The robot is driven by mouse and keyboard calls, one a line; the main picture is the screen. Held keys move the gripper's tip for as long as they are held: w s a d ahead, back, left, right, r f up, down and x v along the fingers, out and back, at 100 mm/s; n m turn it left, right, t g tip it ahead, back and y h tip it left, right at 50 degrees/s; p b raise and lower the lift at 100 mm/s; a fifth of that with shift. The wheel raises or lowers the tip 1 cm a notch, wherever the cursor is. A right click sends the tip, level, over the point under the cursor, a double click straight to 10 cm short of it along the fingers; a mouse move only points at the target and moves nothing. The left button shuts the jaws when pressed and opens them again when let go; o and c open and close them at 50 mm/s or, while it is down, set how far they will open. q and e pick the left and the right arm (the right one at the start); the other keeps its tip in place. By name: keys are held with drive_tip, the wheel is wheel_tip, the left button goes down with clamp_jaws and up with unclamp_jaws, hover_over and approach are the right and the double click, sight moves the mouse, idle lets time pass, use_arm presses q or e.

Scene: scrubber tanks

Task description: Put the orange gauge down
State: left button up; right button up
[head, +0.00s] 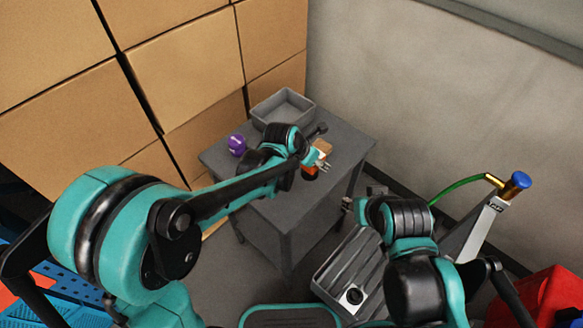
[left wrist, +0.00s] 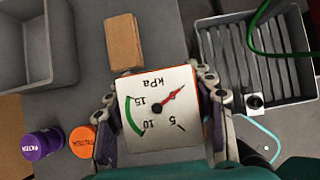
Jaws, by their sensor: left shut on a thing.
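The orange gauge (left wrist: 160,108) has a white square kPa dial with a red needle and a green arc, edged in orange. My left gripper (left wrist: 163,98) is shut on it, one finger on each side, and the dial faces the wrist camera. In the head view my left gripper (head: 318,163) is over the right part of the grey table (head: 295,205), with a little of the gauge's orange (head: 310,173) showing. I cannot tell whether the gauge touches the tabletop. My right gripper (head: 348,203) is apart from it, right of the table; its jaws are too small to read.
On the table are a grey tray (head: 283,106), a brown block (left wrist: 123,43), a purple filter (head: 237,145) and an orange filter (left wrist: 83,141). A ribbed grey tank (head: 350,270) and a green hose (head: 455,187) are to the right. Cardboard boxes (head: 185,65) stand behind.

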use_arm(q)
drive_tip(key=a+f, duration=0.1)
drive_tip(key=a, duration=0.1)
drive_tip(key=a+f+b, duration=0.1)
drive_tip(key=a+f, duration=0.1)
drive_tip(key=a, duration=0.1)
drive_tip(key=s+a+f+b, duration=0.1)
drive_tip(key=a+f, duration=0.1)
drive_tip(key=a, duration=0.1)
drive_tip(key=shift+f, duration=0.1)
wheel_tip(320, 180, down, 4)
drive_tip(key=shift+w+r+b, duration=0.1)
drive_tip(key=shift+b, duration=0.8)
drive_tip(key=o, duration=1.3)
